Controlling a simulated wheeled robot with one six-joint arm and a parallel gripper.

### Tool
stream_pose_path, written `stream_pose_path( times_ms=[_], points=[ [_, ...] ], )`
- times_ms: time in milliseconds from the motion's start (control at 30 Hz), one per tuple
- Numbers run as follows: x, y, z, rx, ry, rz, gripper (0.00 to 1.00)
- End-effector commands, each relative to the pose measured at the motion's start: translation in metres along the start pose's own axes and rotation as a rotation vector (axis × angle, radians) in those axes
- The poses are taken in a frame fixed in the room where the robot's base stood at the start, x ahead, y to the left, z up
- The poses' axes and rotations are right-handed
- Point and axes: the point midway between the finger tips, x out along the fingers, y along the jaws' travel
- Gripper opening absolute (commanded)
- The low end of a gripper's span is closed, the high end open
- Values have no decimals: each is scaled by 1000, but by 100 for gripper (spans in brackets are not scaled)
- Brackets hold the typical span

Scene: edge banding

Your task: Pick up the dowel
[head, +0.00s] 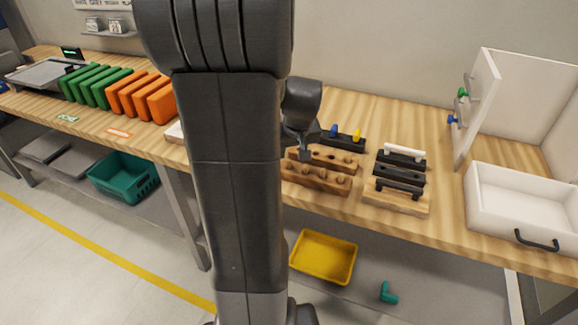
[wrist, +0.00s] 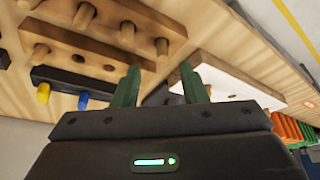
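In the head view my gripper (head: 303,150) hangs by the left end of the blocks, partly hidden by my arm. I cannot tell which dowel is meant.
A black holder (head: 350,143) with blue and yellow handles stands behind the blocks. To the right are a black rack (head: 400,172) with a white bar, a white drawer (head: 515,200) and an upright white panel (head: 478,105). Green and orange boards (head: 125,95) stand left.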

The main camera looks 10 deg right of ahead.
Motion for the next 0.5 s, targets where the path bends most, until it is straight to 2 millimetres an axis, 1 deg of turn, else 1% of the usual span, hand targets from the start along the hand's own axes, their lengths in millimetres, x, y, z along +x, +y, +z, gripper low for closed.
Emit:
stream_pose_path(
  times_ms=[300, 400, 500],
  points=[
    [38, -3, 2, 1, -4, -1, 39],
    [47, -3, 2, 1, -3, 0, 39],
    [50, -3, 2, 1, -1, 0, 39]
  ],
)
